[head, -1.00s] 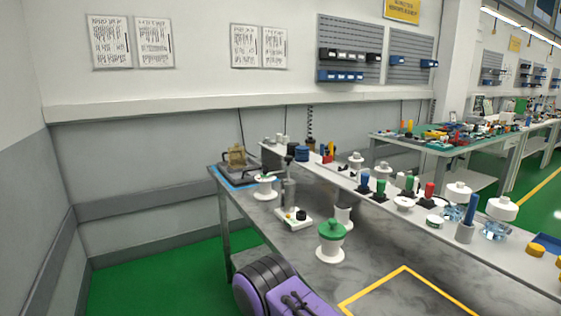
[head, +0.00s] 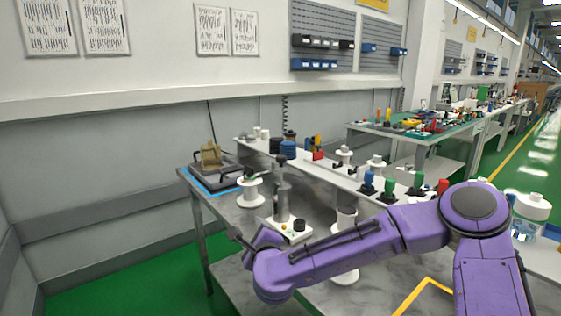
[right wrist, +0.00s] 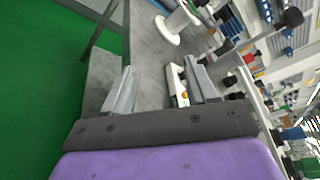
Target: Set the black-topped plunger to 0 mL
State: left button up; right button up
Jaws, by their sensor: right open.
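The black-topped plunger (head: 281,160) stands upright on a grey cylinder over a white base (head: 287,231) with a black knob and small coloured buttons. In the right wrist view its black top (right wrist: 292,17) shows at the upper right, and the white base (right wrist: 174,88) lies beyond the fingers. My right gripper (head: 250,240) is open and empty, left of and nearer than the base in the head view; it also shows in the right wrist view (right wrist: 162,86). It appears apart from the plunger. No scale is readable. My left gripper is out of view.
A white spool-shaped stand (head: 250,191) is left of the plunger. Another white stand is partly hidden behind my right forearm. A shelf with blue, green and red-handled items (head: 389,190) runs along the back. A brass item (head: 211,155) sits at the table's far left corner.

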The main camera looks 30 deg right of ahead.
aim_at(282, 158)
jog(key=d+r+m+h, duration=0.2)
jog(key=d+r+m, duration=0.3)
jog(key=r+m, duration=0.25)
jog(key=d+r+m+h, duration=0.2)
jog(key=d+r+m, duration=0.2)
jog(key=r+m, duration=0.3)
jog(key=shift+n+t, duration=0.3)
jog(key=shift+n, duration=0.25)
jog(key=p+x, duration=0.1)
jog(key=x, duration=0.5)
jog(key=r+p+x, duration=0.1)
jog(key=x, duration=0.2)
jog(key=shift+w+d+p, duration=0.2)
jog(key=shift+w+p, duration=0.15)
jog(key=shift+w+d, duration=0.1)
jog(key=shift+w, duration=0.2)
grip_shut()
jog(key=shift+f, duration=0.15)
